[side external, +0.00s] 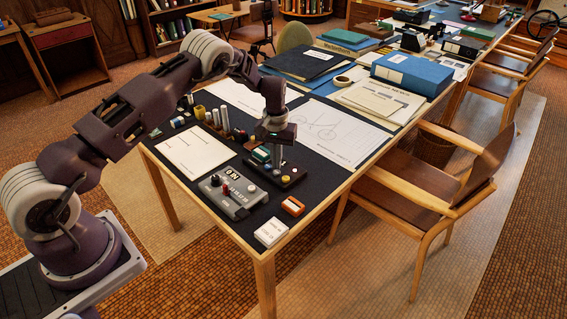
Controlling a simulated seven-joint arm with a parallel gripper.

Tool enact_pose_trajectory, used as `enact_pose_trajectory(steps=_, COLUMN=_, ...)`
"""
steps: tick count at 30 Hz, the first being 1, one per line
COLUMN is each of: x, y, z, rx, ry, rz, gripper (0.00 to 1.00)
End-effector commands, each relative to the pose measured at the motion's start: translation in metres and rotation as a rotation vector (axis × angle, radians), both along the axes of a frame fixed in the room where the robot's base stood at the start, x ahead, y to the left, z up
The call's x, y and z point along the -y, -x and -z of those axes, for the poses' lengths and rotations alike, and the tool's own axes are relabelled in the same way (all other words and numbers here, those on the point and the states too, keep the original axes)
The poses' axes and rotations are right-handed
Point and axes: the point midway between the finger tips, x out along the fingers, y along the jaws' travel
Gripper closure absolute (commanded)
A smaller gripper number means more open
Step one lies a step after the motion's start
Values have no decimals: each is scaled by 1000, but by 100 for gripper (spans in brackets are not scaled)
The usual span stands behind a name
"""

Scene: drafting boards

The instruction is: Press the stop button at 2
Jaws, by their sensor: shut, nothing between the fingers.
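My gripper (277,166) points down over a small dark panel (291,183) with several small coloured buttons near the table's front end. Its fingers are shut and empty. The fingertips are close above or at the panel; I cannot tell whether they touch it. A grey control box (235,205) lies just left of the panel, with white lettering, a red knob or button (226,187) and a few pale and dark knobs. Which part is the stop button, and any mark "2", is too small to tell. Part of the dark panel is hidden behind my gripper.
An orange-and-white block (292,206) and a white labelled box (271,233) sit near the table's front corner. White sheets (195,152), small cylinders (221,119) and a blue box (411,73) lie around. A wooden chair (430,190) stands at the right.

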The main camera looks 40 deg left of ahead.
Motion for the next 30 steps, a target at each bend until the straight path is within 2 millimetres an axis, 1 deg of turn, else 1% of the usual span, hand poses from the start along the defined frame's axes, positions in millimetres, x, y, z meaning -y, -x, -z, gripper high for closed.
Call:
enact_pose_trajectory(steps=12, x=0, y=0, z=1, rx=0, ry=0, rz=0, gripper=100)
enact_pose_trajectory(steps=26, x=0, y=0, z=23, rx=0, ry=0, rz=0, gripper=100)
enact_pose_trajectory(steps=30, x=0, y=0, z=22, rx=1, ry=0, rz=0, gripper=100)
